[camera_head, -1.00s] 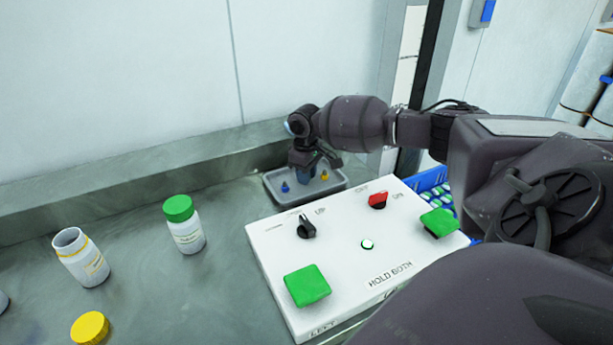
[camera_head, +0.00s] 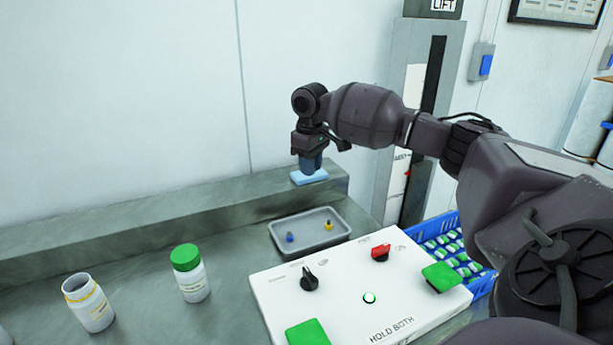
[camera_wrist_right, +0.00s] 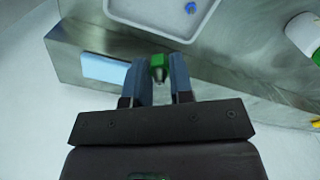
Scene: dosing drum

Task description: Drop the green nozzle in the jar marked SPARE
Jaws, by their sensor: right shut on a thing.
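In the wrist view the green nozzle (camera_wrist_right: 158,66) is held between the fingertips of my right gripper (camera_wrist_right: 160,75). In the head view my right gripper (camera_head: 310,165) is raised above the back ledge, and its fingers hide the nozzle. An open white jar (camera_head: 90,305) with a yellow band stands at the left of the bench. A white jar with a green lid (camera_head: 190,274) stands to its right. Their labels are too small to read, so I cannot tell which is marked SPARE. My left gripper is not in view.
A grey tray (camera_head: 274,243) holds a blue nozzle (camera_head: 290,237) and a yellow nozzle (camera_head: 328,226). A white control box (camera_head: 340,311) stands in front. A light blue block (camera_head: 310,178) lies on the ledge. A blue crate (camera_head: 478,286) stands at the right.

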